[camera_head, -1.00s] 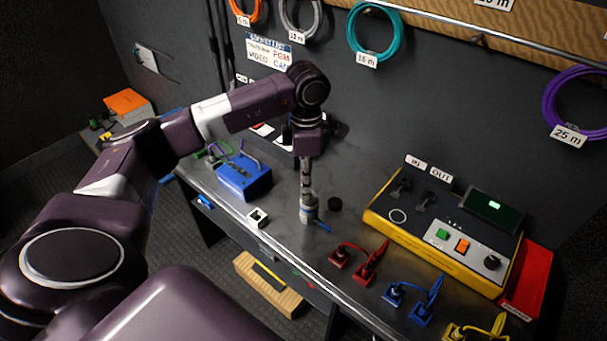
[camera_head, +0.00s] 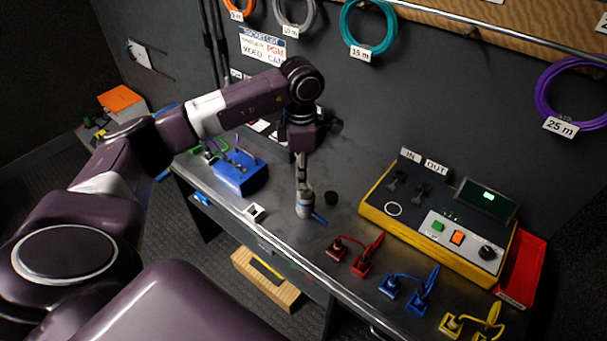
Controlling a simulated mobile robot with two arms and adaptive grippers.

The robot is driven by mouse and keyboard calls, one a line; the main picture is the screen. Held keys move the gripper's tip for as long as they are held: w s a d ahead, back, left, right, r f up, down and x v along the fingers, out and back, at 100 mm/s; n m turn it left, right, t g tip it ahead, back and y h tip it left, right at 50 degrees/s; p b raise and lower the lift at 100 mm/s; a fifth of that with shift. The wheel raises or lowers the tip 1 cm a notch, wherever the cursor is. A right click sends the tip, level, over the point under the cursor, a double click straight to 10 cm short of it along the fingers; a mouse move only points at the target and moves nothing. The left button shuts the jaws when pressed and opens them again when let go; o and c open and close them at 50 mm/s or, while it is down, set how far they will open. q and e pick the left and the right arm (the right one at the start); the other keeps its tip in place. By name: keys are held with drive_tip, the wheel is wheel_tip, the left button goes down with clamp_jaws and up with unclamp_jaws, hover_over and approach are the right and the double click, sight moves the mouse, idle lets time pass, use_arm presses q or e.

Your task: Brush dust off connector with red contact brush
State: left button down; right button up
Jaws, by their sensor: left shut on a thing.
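My left gripper (camera_head: 302,182) reaches down over the workbench and is shut on a small grey-white canister (camera_head: 305,207). The canister stands upright at the bench surface; I cannot tell whether it touches. A small blue piece (camera_head: 320,219) lies against its lower right side. A black round cap (camera_head: 331,198) is just to its right. A pair of red connectors (camera_head: 361,263) joined by a short cable lies at the front of the bench. Blue connectors (camera_head: 417,303) and yellow connectors (camera_head: 487,325) lie further right. I cannot make out a red contact brush. My right gripper is out of view.
A yellow-framed tester box (camera_head: 440,258) with IN and OUT labels fills the right of the bench, beside a red tray (camera_head: 522,270). A blue box (camera_head: 238,176) and a small white block (camera_head: 255,212) are on the left. Cable coils (camera_head: 368,27) hang on the wall.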

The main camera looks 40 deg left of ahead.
use_arm(q)
wheel_tip(320, 180, up, 2)
drive_tip(key=shift+a+r, duration=0.1)
drive_tip(key=shift+r+p, duration=0.35)
drive_tip(key=shift+p, duration=0.1)
drive_tip(key=r+p, duration=0.1)
drive_tip(key=r, duration=0.2)
drive_tip(key=shift+w+p, duration=0.2)
drive_tip(key=shift+p, duration=0.2)
drive_tip(key=shift+r, duration=0.35)
drive_tip(key=shift+s+r+p, duration=0.1)
drive_tip(key=shift+r+p, duration=0.5)
drive_tip(key=shift+r, duration=0.15)
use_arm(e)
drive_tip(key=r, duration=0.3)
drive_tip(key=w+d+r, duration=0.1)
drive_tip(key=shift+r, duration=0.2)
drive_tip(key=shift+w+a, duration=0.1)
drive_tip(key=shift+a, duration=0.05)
